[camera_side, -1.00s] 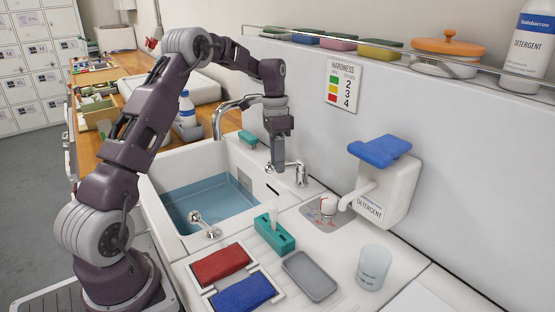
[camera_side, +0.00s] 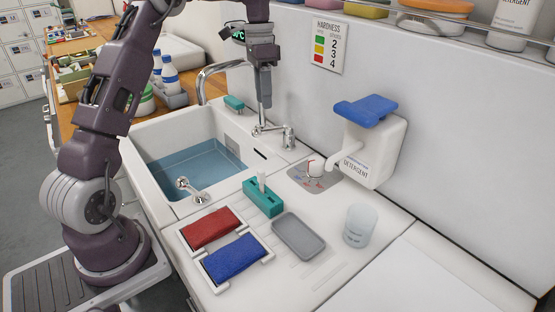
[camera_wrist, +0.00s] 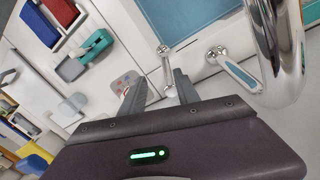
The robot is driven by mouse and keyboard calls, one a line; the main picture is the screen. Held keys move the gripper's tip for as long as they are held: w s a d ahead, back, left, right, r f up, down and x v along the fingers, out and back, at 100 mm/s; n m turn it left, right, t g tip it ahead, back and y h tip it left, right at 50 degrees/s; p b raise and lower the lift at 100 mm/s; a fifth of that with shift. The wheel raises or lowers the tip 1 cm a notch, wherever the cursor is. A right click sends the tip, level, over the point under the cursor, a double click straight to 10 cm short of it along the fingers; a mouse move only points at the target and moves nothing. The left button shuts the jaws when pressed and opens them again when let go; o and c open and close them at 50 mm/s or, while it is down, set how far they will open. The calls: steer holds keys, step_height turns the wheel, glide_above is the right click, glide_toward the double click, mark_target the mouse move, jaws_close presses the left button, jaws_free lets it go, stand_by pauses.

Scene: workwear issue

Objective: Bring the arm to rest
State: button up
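My gripper (camera_side: 265,100) hangs fingers-down above the tap fitting (camera_side: 280,136) at the back edge of the sink (camera_side: 135,150) in the side view. In the wrist view the two fingers (camera_wrist: 158,95) stand apart with nothing held between them. Part of the tap lies in the background beyond them. The fingertips look clear of the tap in the side view. The upper part of my arm is cut off by the top of the side picture.
The sink holds water and has a curved spout (camera_side: 203,85). On the counter are a teal holder (camera_side: 263,198), red pad (camera_side: 212,229), blue pad (camera_side: 235,257), grey tray (camera_side: 299,237) and clear beaker (camera_side: 359,226). A detergent dispenser (camera_side: 372,150) juts from the wall.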

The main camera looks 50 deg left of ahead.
steer(key=s+d+r+n+t+y, duration=0.1)
steer(key=s+d+r+t, duration=0.1)
steer(key=s+d+r, duration=0.5)
steer(key=s+d+r+n+t+y, duration=0.1)
steer(key=s+d+r, duration=0.3)
steer(key=s+d, duration=0.4)
steer(key=s+d+f+n+t, duration=0.1)
steer(key=s+d+f, duration=0.1)
steer(key=s, duration=0.5)
steer(key=s+d+f+n+t, duration=0.1)
steer(key=s+d+f+t, duration=0.1)
steer(key=s, duration=0.5)
steer(key=shift+s+d+f+h, duration=0.3)
steer(key=shift+d+f, duration=0.25)
steer(key=shift+d, duration=0.05)
